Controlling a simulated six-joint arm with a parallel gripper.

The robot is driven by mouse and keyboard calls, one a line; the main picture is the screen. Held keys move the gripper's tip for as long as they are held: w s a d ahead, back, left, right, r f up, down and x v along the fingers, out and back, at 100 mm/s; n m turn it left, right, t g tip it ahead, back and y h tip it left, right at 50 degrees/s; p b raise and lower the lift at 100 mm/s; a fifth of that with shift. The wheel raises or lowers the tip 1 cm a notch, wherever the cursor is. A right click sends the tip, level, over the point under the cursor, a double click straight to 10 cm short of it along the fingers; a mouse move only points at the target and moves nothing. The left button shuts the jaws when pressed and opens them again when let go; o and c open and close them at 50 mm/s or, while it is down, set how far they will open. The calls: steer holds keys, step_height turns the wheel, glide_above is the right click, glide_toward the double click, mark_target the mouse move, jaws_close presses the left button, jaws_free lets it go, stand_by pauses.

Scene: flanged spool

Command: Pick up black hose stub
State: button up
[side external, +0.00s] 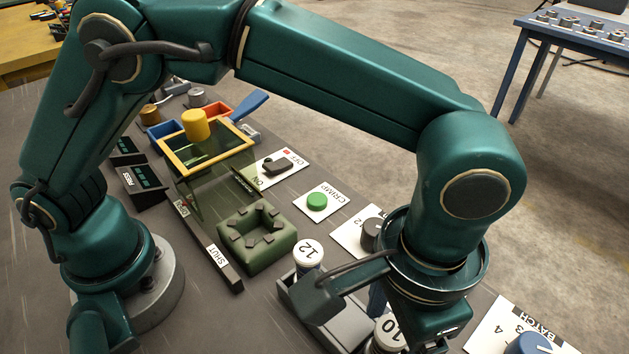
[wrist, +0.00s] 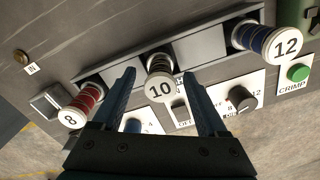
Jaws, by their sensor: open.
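A black-wound spool (wrist: 159,63) with a white end flange marked 10 leans in the grey trough; it is the black piece I see, and no separate hose stub is clear. In the wrist view it lies between the tips of my gripper (wrist: 157,80), with a gap on both sides. My gripper is open and holds nothing. In the side view the white flange marked 10 (side external: 390,332) shows at the bottom, and my wrist hides most of the spool's body and the fingers.
The grey trough (wrist: 109,73) also holds a red spool marked 8 (wrist: 85,102) and a blue spool marked 12 (wrist: 258,38). A black knob (wrist: 241,98) and a green CRIMP button (wrist: 298,73) sit nearby. A green ring fixture (side external: 257,237) stands left of the trough.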

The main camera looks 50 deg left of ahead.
steer(key=shift+f, duration=1.2)
jaws_close()
steer(key=shift+r, duration=0.2)
